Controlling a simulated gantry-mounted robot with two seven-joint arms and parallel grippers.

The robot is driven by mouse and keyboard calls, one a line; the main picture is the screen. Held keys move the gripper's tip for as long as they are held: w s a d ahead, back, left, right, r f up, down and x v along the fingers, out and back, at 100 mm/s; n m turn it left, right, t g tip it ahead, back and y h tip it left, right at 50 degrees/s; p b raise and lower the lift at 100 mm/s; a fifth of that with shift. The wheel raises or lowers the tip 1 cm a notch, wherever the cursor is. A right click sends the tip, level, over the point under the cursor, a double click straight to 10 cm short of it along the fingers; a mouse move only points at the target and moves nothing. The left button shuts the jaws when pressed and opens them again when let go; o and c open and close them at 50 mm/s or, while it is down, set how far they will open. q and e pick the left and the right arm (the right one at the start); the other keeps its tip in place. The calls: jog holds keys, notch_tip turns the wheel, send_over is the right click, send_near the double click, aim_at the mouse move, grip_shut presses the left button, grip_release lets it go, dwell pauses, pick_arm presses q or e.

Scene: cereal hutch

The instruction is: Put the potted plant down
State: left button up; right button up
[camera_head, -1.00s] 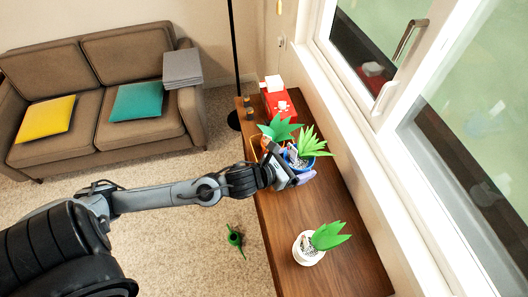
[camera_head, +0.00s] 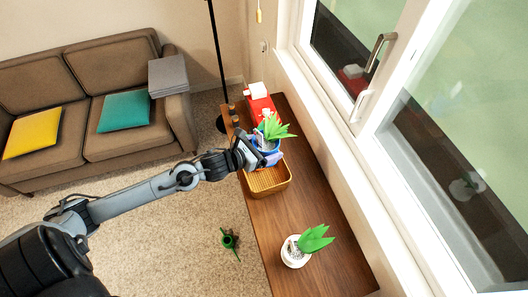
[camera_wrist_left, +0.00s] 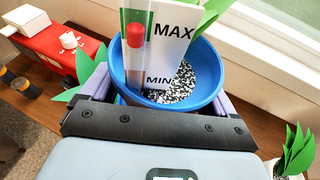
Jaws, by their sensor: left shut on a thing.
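The potted plant, a blue pot (camera_head: 268,158) with pointed green leaves (camera_head: 277,128), is near the far end of the wooden table. My left gripper (camera_head: 258,154) is shut on it. In the left wrist view the blue pot (camera_wrist_left: 205,88) sits between the purple fingers, roughly upright, with speckled soil and a water gauge (camera_wrist_left: 152,45) marked MAX and MIN. The pot's underside is hidden, so I cannot tell whether it touches the table. My right gripper is not in view.
A yellow basket (camera_head: 268,182) is just in front of the pot. A red box (camera_head: 260,106) stands beyond it. A white potted plant (camera_head: 294,251) stands nearer on the table (camera_head: 300,205). The window (camera_head: 345,60) runs along the right. Bare tabletop lies between basket and white pot.

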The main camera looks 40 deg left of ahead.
pick_arm(q)
jog(key=shift+w+a+f, duration=0.15)
jog(key=shift+a+f, duration=0.25)
jog(key=shift+a, duration=0.05)
jog(key=shift+d+f, duration=0.1)
jog(key=shift+f, duration=1.75)
jog(key=shift+f+b, duration=0.5)
jog(key=shift+f, duration=0.05)
jog(key=o, duration=1.1)
